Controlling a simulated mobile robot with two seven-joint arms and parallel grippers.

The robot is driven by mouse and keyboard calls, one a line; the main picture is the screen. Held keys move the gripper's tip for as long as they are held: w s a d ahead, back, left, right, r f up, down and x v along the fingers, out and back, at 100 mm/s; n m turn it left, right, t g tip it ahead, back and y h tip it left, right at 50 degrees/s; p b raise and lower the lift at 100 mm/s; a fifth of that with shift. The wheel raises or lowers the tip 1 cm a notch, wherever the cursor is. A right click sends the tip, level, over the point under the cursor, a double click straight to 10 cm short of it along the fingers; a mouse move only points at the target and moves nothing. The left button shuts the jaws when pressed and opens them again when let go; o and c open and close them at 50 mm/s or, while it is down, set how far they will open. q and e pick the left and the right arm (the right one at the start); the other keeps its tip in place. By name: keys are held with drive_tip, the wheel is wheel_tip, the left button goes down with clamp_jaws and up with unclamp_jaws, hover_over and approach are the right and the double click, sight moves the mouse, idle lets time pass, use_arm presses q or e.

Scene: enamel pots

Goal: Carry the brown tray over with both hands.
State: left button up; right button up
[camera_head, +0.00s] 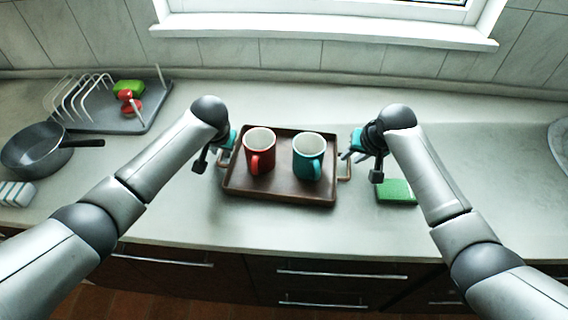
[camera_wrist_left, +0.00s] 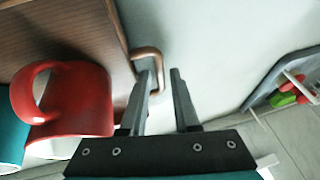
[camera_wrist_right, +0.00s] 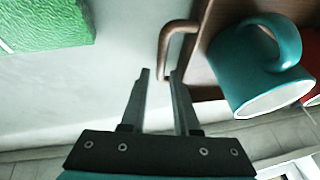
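The brown tray (camera_head: 282,189) lies on the counter with a metal handle at each end. A red mug (camera_head: 259,150) and a teal mug (camera_head: 308,157) stand upright on it. My left gripper (camera_head: 225,157) is at the tray's left handle; in the left wrist view its fingers (camera_wrist_left: 163,75) are apart, with the copper-coloured handle (camera_wrist_left: 148,53) by the left fingertip. My right gripper (camera_head: 349,156) is at the right handle (camera_head: 345,172); in the right wrist view its fingers (camera_wrist_right: 160,75) are apart, with the handle (camera_wrist_right: 168,45) just ahead of the tips. Neither grips anything.
A green sponge (camera_head: 396,191) lies right of the tray, near my right gripper. A grey dish rack (camera_head: 110,118) and a dark pan (camera_head: 36,149) are at the left, with a striped sponge (camera_head: 15,193). A sink edge (camera_head: 560,140) is far right. The counter behind the tray is clear.

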use_arm(q)
drive_tip(key=shift+w+a+f, duration=0.1)
drive_tip(key=shift+w+f, duration=0.2)
drive_tip(key=shift+f, duration=0.3)
use_arm(e)
drive_tip(key=shift+w+a+f, duration=0.1)
drive_tip(key=shift+w+f, duration=0.15)
drive_tip(key=shift+f, duration=0.3)
use_arm(q)
drive_tip(key=shift+c, duration=0.2)
use_arm(e)
drive_tip(key=shift+c, duration=0.2)
use_arm(q)
clamp_jaws()
use_arm(e)
clamp_jaws()
use_arm(q)
drive_tip(key=shift+r, duration=0.1)
